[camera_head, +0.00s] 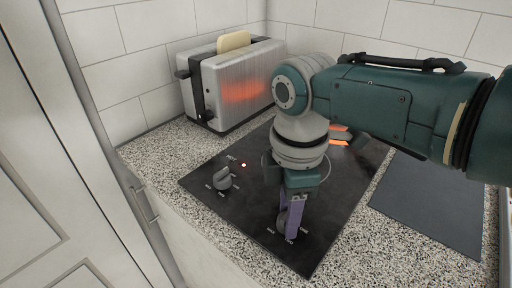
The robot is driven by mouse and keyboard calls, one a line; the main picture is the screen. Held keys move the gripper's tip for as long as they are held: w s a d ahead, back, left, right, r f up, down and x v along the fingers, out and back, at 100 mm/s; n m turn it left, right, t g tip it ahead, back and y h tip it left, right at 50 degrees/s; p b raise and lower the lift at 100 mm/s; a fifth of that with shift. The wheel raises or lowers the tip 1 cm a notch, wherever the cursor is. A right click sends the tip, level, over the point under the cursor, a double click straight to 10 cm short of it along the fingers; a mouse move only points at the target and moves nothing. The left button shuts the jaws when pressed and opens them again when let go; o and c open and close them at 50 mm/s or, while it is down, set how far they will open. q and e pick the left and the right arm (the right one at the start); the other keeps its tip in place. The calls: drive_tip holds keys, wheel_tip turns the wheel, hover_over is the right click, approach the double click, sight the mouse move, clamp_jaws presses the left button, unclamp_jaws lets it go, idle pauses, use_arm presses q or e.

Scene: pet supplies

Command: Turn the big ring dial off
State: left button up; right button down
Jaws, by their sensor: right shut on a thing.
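A black cooktop (338,205) lies on the speckled counter, with an orange glowing ring partly hidden behind my right arm. Two grey dials sit along its front edge. The left dial (223,180) stands free, with a small lit red light near it. The other dial (283,219) is at my right gripper (291,232), which points down with purple fingers shut on it. The fingers hide much of this dial, so its pointer setting cannot be read. Which dial belongs to the big ring is not clear. My left gripper is not in view.
A silver toaster (232,85) with a slice of bread (233,41) stands behind the cooktop at the left. A dark flat board (432,200) lies to the right. A cabinet door with a handle (146,205) is at the left. Tiled walls close off the back.

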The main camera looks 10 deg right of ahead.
drive_tip(key=shift+c, duration=2.2)
unclamp_jaws()
wheel_tip(320, 180, up, 9)
drive_tip(key=p, duration=0.3)
drive_tip(key=shift+r, duration=0.5)
